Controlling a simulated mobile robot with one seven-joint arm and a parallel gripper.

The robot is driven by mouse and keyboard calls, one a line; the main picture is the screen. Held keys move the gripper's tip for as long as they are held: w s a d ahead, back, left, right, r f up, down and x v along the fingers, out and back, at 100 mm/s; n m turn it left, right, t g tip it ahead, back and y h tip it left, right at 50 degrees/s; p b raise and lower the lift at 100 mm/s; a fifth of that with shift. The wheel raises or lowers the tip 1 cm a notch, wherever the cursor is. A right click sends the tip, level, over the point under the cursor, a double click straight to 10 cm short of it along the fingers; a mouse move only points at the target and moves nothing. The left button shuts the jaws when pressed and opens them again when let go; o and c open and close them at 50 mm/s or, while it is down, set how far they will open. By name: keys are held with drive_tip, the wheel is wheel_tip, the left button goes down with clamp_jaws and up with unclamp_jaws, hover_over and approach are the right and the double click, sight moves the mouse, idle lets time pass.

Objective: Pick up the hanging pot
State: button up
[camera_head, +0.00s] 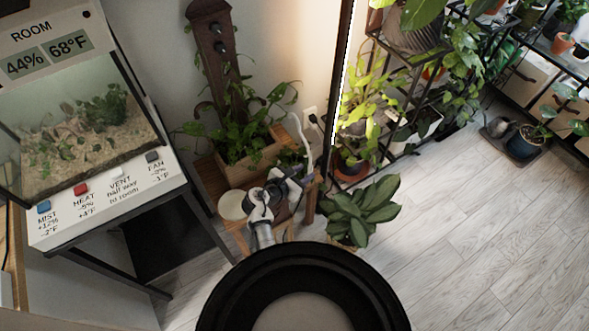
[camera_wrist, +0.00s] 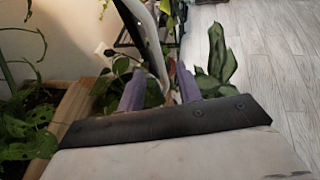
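My gripper (camera_head: 290,176) is over the low wooden stand in the head view. In the wrist view its two purple fingers (camera_wrist: 161,80) stand apart. A white curved hanger (camera_head: 302,133) rises just beyond my gripper, beside the wall outlet; it also shows in the wrist view (camera_wrist: 150,42), running down between the fingers as seen from there. I cannot tell whether the fingers touch it. Green leaves (camera_head: 290,157) sit at its foot. The body of the hanging pot is not clearly visible; my gripper and the leaves cover that spot.
A wooden planter box (camera_head: 248,168) with a leafy plant is left of my gripper, beside a pale round pot (camera_head: 232,205). A broad-leaved plant (camera_head: 358,212) stands close on the right. A terrarium (camera_head: 75,130) is at left, plant shelves at right. The floor (camera_head: 470,240) is open.

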sight(309, 170)
drive_tip(key=x, duration=0.3)
drive_tip(key=shift+d, duration=0.2)
drive_tip(key=shift+c, duration=0.2)
clamp_jaws()
